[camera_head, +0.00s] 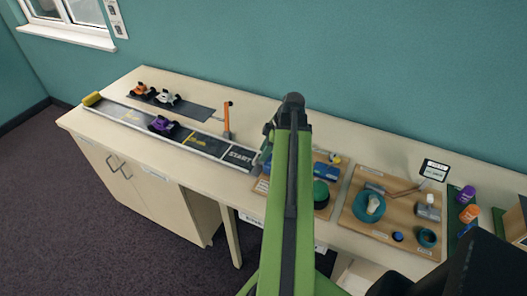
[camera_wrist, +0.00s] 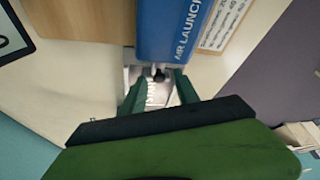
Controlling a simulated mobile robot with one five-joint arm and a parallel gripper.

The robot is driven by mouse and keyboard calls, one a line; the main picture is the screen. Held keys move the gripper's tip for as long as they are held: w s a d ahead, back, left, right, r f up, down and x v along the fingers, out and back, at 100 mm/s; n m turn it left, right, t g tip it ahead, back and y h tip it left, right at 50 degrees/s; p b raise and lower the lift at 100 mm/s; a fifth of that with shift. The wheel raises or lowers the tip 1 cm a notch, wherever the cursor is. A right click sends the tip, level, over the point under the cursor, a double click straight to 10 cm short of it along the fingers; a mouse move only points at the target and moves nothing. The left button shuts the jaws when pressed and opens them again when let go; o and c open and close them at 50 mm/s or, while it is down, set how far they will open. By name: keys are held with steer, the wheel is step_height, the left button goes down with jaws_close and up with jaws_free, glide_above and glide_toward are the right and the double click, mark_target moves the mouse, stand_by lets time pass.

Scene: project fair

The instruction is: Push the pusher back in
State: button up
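The blue air launcher (camera_wrist: 173,28) fills the top middle of the wrist view. A small dark knob (camera_wrist: 158,74), which looks like its pusher, sticks out of the end facing me. My gripper (camera_wrist: 158,85) is open, with one green finger on each side and the knob near the tips between them. I cannot tell whether either finger touches it. Bright metal or white parts show under the knob. In the head view the blue launcher (camera_head: 326,170) shows just right of my green arm, which hides the gripper and the knob.
A dark track (camera_head: 240,156) with a START mark and a purple car (camera_head: 163,126) runs left along the table. Orange (camera_head: 142,90) and white (camera_head: 167,98) cars stand behind it. A wooden board (camera_head: 360,222) with a teal ring lies to the right.

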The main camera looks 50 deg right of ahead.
steer(key=p+v, duration=1.4)
steer(key=v, duration=0.2)
steer(key=shift+r, duration=0.4)
